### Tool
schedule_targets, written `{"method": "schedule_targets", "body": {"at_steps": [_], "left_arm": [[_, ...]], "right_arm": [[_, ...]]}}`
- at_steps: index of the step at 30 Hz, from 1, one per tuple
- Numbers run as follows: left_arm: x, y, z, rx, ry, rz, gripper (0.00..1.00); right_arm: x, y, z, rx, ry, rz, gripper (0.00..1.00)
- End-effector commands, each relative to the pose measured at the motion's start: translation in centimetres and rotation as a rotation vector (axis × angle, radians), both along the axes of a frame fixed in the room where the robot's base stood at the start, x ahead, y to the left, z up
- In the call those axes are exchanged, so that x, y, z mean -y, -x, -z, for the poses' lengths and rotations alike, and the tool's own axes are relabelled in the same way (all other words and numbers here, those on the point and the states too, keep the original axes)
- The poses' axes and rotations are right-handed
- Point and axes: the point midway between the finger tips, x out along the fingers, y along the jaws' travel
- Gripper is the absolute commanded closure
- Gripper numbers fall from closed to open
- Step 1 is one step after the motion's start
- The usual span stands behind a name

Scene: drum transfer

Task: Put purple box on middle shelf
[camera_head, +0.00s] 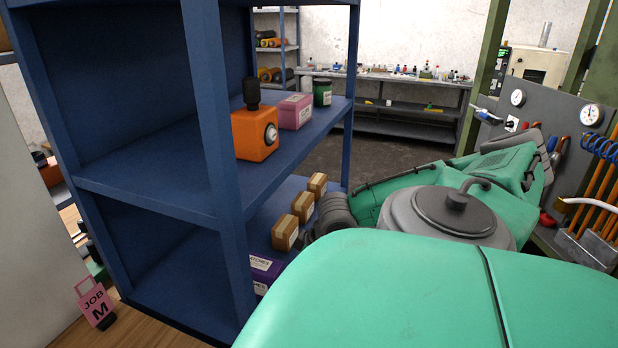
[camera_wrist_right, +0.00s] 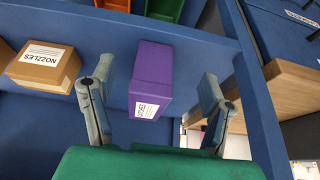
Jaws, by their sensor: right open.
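In the right wrist view a purple box (camera_wrist_right: 151,72) with a white label stands on a blue shelf surface. My right gripper (camera_wrist_right: 158,82) is open, with one finger on each side of the box in the picture and visible gaps to both. I cannot tell how far the box reaches between the fingers. In the head view a purple box (camera_head: 262,267) with a white label shows low in the blue shelf unit (camera_head: 213,130), partly hidden by my green body. The middle shelf (camera_head: 190,165) holds several things. My left gripper is not in view.
On the middle shelf stand an orange device (camera_head: 252,135), a pink box (camera_head: 295,111) and a green canister (camera_head: 322,92). Small brown boxes (camera_head: 285,233) stand on the shelf below. A brown nozzles box (camera_wrist_right: 45,66) is left of the gripper. The middle shelf's left part looks bare.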

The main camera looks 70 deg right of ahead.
Motion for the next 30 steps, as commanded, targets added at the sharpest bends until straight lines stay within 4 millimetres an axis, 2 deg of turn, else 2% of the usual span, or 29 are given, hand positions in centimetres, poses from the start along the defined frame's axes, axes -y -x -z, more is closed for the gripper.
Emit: {"method": "schedule_targets", "body": {"at_steps": [3, 7, 30], "left_arm": [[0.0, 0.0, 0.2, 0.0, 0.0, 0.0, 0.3], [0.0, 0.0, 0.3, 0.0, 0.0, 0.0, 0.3], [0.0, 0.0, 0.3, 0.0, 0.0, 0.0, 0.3]], "right_arm": [[-0.1, 1.6, 0.1, 0.0, -0.001, 0.002, 0.3], [-0.1, 2.3, 0.0, 0.001, 0.0, 0.0, 0.3], [-0.1, 2.5, 0.0, 0.001, 0.0, 0.0, 0.3]]}}
